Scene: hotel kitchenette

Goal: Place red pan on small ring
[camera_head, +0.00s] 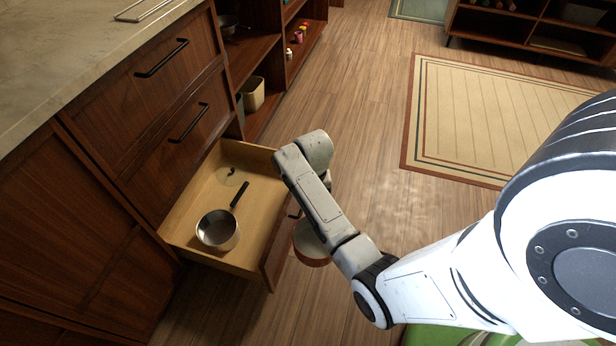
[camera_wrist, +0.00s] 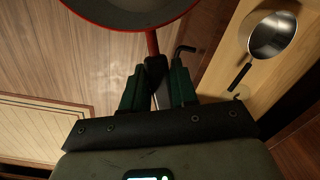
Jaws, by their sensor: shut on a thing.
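The red pan (camera_wrist: 150,22) fills the top of the wrist view, with a dark grey inside and a red rim. My gripper (camera_wrist: 157,88) is shut on its handle (camera_wrist: 154,68), between dark green fingers. In the head view the red pan (camera_head: 312,250) shows beside the open drawer's front, partly hidden by my arm. My gripper is hidden behind my arm there. No small ring can be made out in either view.
An open wooden drawer (camera_head: 190,205) holds a steel saucepan (camera_head: 217,230) and a round lid-like thing (camera_head: 231,173). Its dark handle (camera_wrist: 184,49) is close to my gripper. A stone counter (camera_head: 70,60) lies upper left. Floor is clear toward the rug (camera_head: 480,120).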

